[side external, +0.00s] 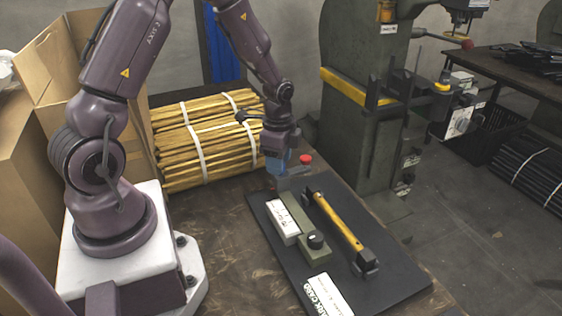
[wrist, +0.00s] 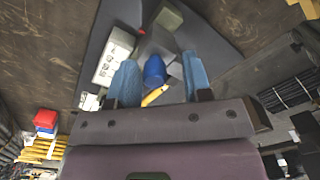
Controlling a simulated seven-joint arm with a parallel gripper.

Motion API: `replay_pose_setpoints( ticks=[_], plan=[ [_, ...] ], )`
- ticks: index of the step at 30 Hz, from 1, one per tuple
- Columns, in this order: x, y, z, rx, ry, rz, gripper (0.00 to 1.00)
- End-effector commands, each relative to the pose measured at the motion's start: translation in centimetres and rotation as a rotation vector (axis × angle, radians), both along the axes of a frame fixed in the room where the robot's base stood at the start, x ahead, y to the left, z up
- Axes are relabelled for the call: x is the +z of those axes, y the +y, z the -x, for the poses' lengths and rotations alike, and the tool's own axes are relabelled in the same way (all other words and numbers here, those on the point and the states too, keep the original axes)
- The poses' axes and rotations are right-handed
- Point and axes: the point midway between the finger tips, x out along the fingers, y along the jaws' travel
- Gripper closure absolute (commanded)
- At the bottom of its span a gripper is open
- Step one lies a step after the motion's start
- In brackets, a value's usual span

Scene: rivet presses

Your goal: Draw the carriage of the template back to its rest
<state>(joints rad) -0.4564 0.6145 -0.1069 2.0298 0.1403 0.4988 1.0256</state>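A yellow bar (side external: 340,222) on black end blocks runs beside the rail. A grey piece (side external: 292,173), perhaps part of the carriage, is at the far end. My gripper (side external: 277,165) is low over that end, blue fingers pointing down. In the wrist view its fingers (wrist: 160,80) are apart, with a blue knob (wrist: 154,70) between them and gaps beside it. The knob's base is partly hidden.
A red button (side external: 306,159) stands just right of my gripper. Strapped yellow bundles (side external: 205,140) lie behind it. A green press (side external: 360,100) stands beyond the board, and cardboard boxes (side external: 40,130) are at the left. The bench left of the board is clear.

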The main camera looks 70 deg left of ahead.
Motion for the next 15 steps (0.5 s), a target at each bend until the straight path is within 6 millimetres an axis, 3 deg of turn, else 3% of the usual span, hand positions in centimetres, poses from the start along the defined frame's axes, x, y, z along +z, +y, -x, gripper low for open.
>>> replay_pose_setpoints(
  ticks=[10,15],
  plan=[
    [0.2,-0.4,0.0,-0.004,0.001,0.006,0.5],
    [2.3,-0.4,-0.1,-0.004,-0.002,0.004,0.5]
  ],
)
